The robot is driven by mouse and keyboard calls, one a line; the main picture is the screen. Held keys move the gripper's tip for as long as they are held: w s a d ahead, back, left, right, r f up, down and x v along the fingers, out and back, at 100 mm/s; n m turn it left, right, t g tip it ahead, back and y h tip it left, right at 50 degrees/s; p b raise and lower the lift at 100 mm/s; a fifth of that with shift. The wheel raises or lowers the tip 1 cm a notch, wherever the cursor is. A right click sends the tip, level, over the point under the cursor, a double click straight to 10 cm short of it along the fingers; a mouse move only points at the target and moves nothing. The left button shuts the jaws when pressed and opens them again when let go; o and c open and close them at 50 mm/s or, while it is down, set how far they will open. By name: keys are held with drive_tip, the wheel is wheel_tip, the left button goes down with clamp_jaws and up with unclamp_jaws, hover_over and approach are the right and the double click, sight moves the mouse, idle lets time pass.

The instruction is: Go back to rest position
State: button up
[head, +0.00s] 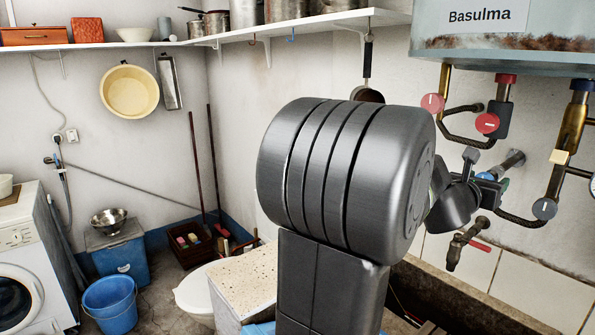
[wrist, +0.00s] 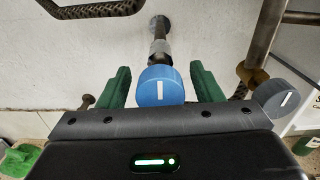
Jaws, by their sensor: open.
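My gripper (wrist: 161,84) is open, with one green finger on each side of a blue round knob (wrist: 160,87) in the wrist view. The knob carries a white line that stands upright in the picture, and sits on a metal valve stem coming from the wall. A gap shows between the knob and each finger; nothing is held. In the head view my gripper (head: 490,182) shows small at the right, close to the pipework, partly hidden by my own arm. Only a small bit of blue shows there, so I cannot make out the knob clearly.
Red knobs (head: 487,122), a grey knob (head: 544,208) and a brass tap (head: 463,243) crowd around my gripper. The grey knob (wrist: 279,98) is right of the fingers in the wrist view. A tank (head: 500,25) hangs above. The floor at left holds a blue bucket (head: 109,305).

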drive_tip(key=shift+m, duration=0.7)
drive_tip(key=shift+f, duration=0.1)
